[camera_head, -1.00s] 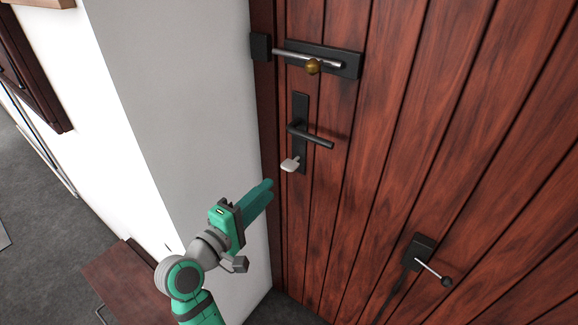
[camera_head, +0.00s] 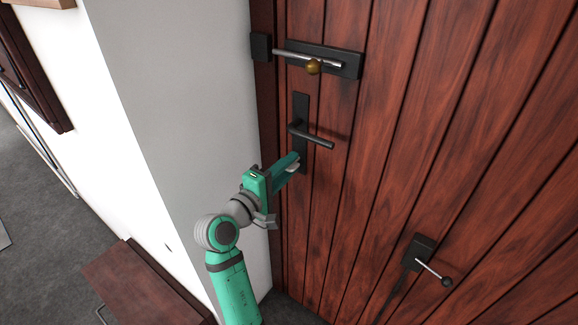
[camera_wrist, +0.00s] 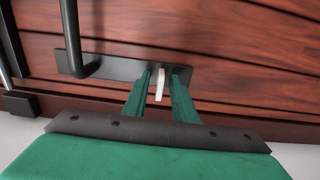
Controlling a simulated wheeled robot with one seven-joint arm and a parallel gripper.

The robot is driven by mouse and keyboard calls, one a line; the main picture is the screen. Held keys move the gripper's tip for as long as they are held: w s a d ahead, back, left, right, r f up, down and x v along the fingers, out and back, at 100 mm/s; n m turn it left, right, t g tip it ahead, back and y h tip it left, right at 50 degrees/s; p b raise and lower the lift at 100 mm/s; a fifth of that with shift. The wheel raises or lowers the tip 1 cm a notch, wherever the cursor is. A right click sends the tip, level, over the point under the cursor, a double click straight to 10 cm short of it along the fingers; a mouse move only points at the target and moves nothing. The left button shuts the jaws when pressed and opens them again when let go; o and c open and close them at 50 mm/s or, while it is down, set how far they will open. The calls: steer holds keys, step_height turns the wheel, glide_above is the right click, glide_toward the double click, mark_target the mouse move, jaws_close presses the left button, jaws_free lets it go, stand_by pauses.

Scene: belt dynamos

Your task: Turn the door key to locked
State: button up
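The pale door key (camera_wrist: 159,84) sits in the black lock plate (camera_wrist: 118,67) on the wooden door. In the head view the key (camera_head: 293,168) is mostly hidden by my fingers. My gripper (camera_wrist: 163,88) is open, with one green finger on each side of the key. The key looks closer to the left finger in the wrist view. A gap shows between it and the right finger. In the head view my gripper (camera_head: 288,163) is at the lower end of the lock plate, below the black door handle (camera_head: 312,135).
A black fitting with a rod (camera_head: 424,254) is low on the right of the door. The grey wall (camera_head: 200,110) stands close left of my arm. A wooden bench (camera_head: 140,285) is at lower left.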

steer(key=shift+w, duration=0.1)
jaws_close()
